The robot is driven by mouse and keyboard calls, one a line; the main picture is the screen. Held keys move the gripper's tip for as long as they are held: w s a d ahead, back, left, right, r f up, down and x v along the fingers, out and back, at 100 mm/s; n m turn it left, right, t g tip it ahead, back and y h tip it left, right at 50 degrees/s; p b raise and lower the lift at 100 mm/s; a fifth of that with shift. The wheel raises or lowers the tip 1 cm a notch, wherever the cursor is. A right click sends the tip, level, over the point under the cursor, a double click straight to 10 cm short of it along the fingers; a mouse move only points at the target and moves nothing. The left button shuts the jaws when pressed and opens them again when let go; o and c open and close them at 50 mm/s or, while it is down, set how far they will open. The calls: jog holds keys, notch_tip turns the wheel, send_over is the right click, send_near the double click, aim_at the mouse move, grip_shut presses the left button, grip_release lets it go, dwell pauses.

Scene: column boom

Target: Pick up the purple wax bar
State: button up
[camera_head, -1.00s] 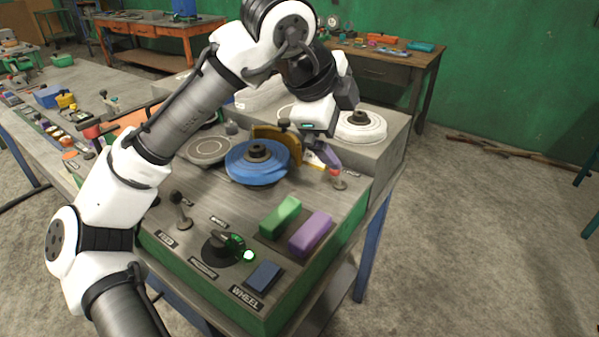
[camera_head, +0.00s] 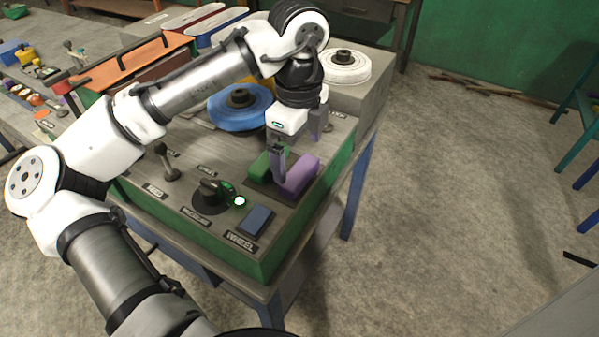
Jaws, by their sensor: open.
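The purple wax bar (camera_head: 300,175) lies on the machine's sloped top panel, to the right of the green bar (camera_head: 260,166). My gripper (camera_head: 297,158) is open and points down just above the two bars. One finger hangs in front of the left side of the purple bar, near the gap between the bars. The other finger is farther back and to the right, above the panel. I cannot tell whether either finger touches the purple bar. Part of the green bar is hidden behind the near finger.
A blue wheel (camera_head: 238,118) stands behind and left of my gripper, and a white wheel (camera_head: 343,68) behind it on the right. In front are a black knob (camera_head: 211,194), a lever (camera_head: 167,160) and a blue pad (camera_head: 256,219). Open floor lies to the right.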

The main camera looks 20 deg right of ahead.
aim_at(300, 170)
jog(key=f+p, duration=0.1)
jog(key=f, duration=0.4)
jog(key=shift+s, duration=0.2)
jog(key=shift+c, duration=0.4)
jog(key=c, duration=0.6)
jog(key=shift+r, duration=0.15)
